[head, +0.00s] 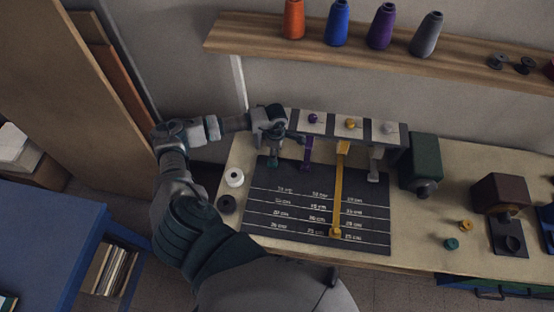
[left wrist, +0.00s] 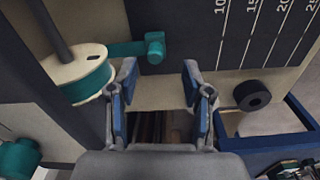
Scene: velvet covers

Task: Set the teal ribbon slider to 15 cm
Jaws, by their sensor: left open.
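The teal ribbon (left wrist: 125,48) leaves its teal spool (left wrist: 88,80) and ends in a teal slider (left wrist: 155,47) at the edge of the dark scale board (left wrist: 195,30). The slider lies short of the line marked 10. In the head view the teal slider (head: 273,161) shows just below my left gripper (head: 274,138). In the left wrist view my left gripper (left wrist: 163,88) is open and empty, its blue pads apart, with the slider beyond the fingertips and not between them. My right gripper is out of view.
Purple (head: 307,150), yellow (head: 339,190) and grey (head: 375,165) ribbons hang beside the teal one; the yellow reaches far down the board. A green box (head: 421,161) stands right.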

